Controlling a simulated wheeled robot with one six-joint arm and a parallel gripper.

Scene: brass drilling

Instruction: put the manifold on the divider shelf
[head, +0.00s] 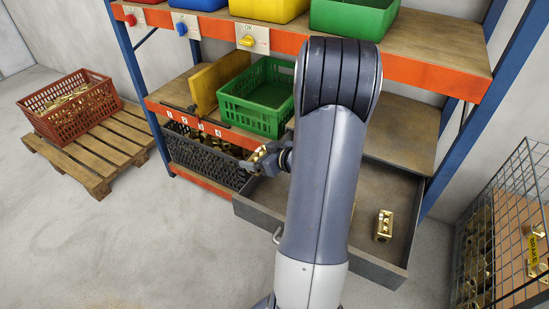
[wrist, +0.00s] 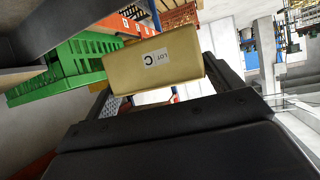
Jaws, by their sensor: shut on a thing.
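My gripper (head: 265,158) is shut on a brass block, the manifold (wrist: 160,58), which bears a white "LOT C" label in the wrist view. In the head view the held manifold (head: 260,153) shows small, in front of the orange front beam of the middle shelf, and my arm hides part of the area. The middle shelf (head: 181,94) has a wooden board standing upright as a divider (head: 218,80), left of a green crate (head: 262,98). The shelf's left bay looks bare. The green crate also shows in the wrist view (wrist: 75,58), beyond the block.
A black crate (head: 207,160) of brass parts stands below the middle shelf. An open drawer (head: 357,253) at the right holds another brass part (head: 384,226). A wire cage (head: 510,235) stands far right. A red crate (head: 70,103) sits on a pallet (head: 98,152) at left.

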